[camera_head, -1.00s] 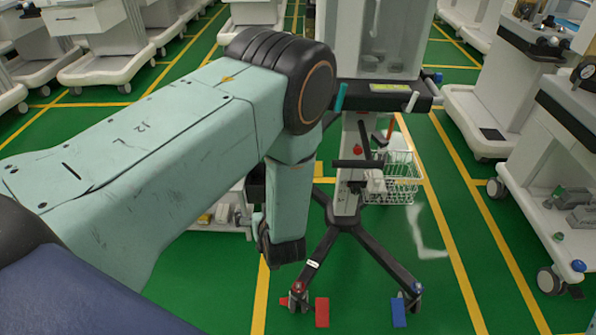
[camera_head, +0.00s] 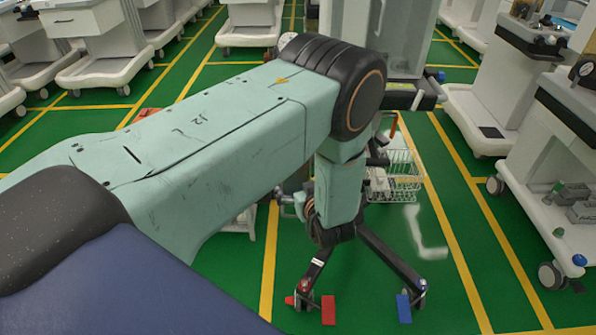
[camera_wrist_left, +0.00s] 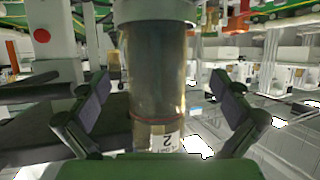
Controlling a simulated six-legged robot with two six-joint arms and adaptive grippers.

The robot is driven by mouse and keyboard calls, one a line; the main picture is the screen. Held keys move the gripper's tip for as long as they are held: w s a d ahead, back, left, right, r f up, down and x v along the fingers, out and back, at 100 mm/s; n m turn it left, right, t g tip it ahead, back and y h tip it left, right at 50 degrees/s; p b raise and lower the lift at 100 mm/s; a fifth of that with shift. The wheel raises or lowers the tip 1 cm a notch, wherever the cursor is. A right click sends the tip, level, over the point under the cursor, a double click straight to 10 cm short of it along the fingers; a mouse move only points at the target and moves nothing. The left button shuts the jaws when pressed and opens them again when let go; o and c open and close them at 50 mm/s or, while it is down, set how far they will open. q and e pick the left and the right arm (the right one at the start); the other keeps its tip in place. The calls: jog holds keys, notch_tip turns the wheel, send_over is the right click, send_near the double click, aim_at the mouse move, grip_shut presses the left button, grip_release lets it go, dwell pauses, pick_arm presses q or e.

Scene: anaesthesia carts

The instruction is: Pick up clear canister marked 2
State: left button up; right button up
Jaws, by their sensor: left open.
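The clear canister marked 2 (camera_wrist_left: 157,75) stands upright in the middle of the left wrist view. My left gripper (camera_wrist_left: 163,90) is open, with one dark-padded finger on each side of the canister and gaps on both sides. In the head view my left arm hides the canister, and the gripper is mostly hidden behind my wrist. My right gripper is in neither view.
A wheeled stand (camera_head: 392,262) with dark legs is partly behind my arm. A white wire basket (camera_head: 405,180) hangs on its right. A cart (camera_head: 548,160) stands at the right. Green floor is clear around the stand's front. In the wrist view a pale post (camera_wrist_left: 35,45) rises at left.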

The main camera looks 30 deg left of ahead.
pick_arm(q)
jog(key=b+x, duration=0.1)
jog(key=x, duration=0.2)
jog(key=b+x, duration=0.1)
jog(key=x, duration=0.2)
jog(key=shift+w+d+r, duration=0.1)
jog(key=shift+w, duration=0.2)
jog(key=shift+c, duration=0.2)
jog(key=shift+r, duration=0.1)
jog(key=shift+c, duration=0.8)
jog(key=c, duration=1.2)
jog(key=shift+c, duration=0.3)
jog(key=shift+r, duration=0.1)
